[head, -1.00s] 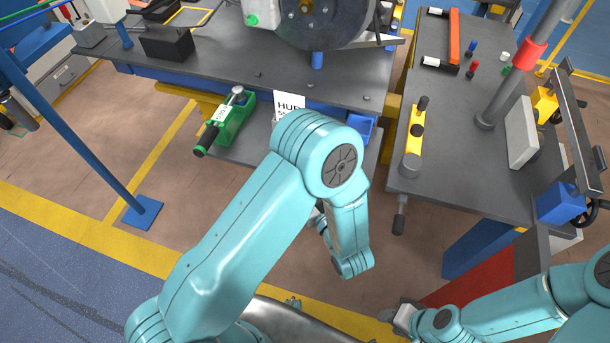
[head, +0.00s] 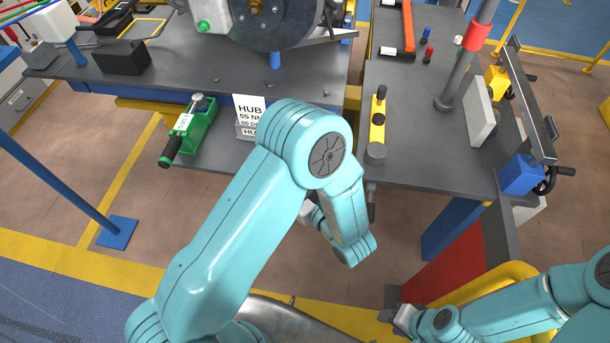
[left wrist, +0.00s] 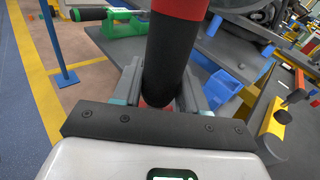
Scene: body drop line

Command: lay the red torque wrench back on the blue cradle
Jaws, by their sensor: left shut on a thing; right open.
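My left gripper (left wrist: 157,98) is shut on the black handle (left wrist: 168,65) of the red torque wrench; a red section (left wrist: 181,8) shows above it in the left wrist view. In the head view my left arm hides the wrench and most of that gripper. The blue cradle (left wrist: 221,88) is at the table edge, right of the held handle and apart from it in the left wrist view. My left arm covers it in the head view. My right gripper (head: 398,318) is open and empty at the lower right, away from the tables.
A green wrench cradle (head: 200,125) with a black-handled wrench stands left of the HUB sign (head: 250,110). A blue post (head: 60,190) stands at left.

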